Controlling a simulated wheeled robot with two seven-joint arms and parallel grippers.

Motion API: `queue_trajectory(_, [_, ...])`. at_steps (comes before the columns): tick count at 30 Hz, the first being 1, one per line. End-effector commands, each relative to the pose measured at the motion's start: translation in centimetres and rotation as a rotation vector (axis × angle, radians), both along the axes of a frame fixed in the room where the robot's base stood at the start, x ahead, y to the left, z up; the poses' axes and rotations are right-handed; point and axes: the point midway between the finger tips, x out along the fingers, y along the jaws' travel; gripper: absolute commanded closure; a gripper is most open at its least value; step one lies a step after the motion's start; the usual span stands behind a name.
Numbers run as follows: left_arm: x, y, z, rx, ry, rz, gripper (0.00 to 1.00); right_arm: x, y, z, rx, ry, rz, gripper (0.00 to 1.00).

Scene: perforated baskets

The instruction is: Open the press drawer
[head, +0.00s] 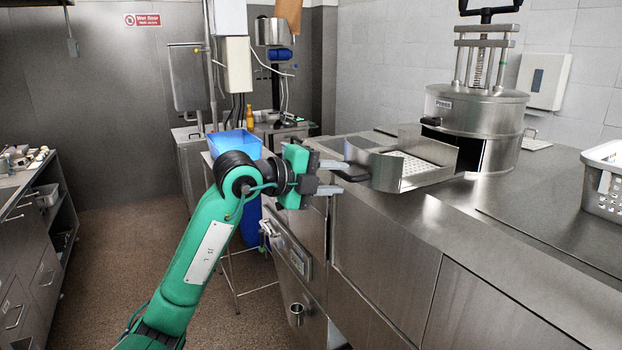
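The press (480,112) is a round steel drum with a screw and a black top handle, standing on the steel counter at the right. Its drawer (430,178) is pulled out toward the left, showing a perforated floor and a dark opening in the drum. The drawer's dark handle (352,174) sticks out from its curved front. My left gripper (340,178) is at this handle, with its two fingers apart, one above and one below the handle's end. Some of the handle is hidden by the fingers. My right gripper is not in view.
A grey perforated basket (604,188) stands at the counter's right edge. A blue bin (236,142) is behind my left arm. A steel cup (296,314) is low by the counter front. A shelf unit (30,250) stands far left, with open floor between.

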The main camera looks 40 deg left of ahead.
Motion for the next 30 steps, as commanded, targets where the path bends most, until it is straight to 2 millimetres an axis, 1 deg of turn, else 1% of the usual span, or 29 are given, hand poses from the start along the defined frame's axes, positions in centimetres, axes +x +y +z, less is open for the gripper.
queue_trajectory(5, [-2.6,1.0,0.2,0.005,-0.003,0.003,0.66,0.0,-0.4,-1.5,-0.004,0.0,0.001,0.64])
queue_trajectory(9, [-5.5,2.0,0.8,0.004,-0.003,0.003,0.66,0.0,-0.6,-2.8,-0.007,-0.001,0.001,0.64])
queue_trajectory(15, [-9.2,3.4,1.7,0.004,-0.002,0.003,0.66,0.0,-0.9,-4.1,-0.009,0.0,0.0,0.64])
queue_trajectory(18, [-10.6,3.9,2.1,0.002,-0.001,0.003,0.66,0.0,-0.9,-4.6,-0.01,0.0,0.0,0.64])
queue_trajectory(21, [-11.6,4.2,2.4,0.003,0.0,0.003,0.66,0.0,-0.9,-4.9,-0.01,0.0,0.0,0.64])
queue_trajectory(24, [-12.2,4.4,2.6,0.003,0.001,0.002,0.66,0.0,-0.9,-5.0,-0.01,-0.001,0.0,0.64])
queue_trajectory(30, [-12.4,4.5,2.8,0.003,0.001,0.002,0.66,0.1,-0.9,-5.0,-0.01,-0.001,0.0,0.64])
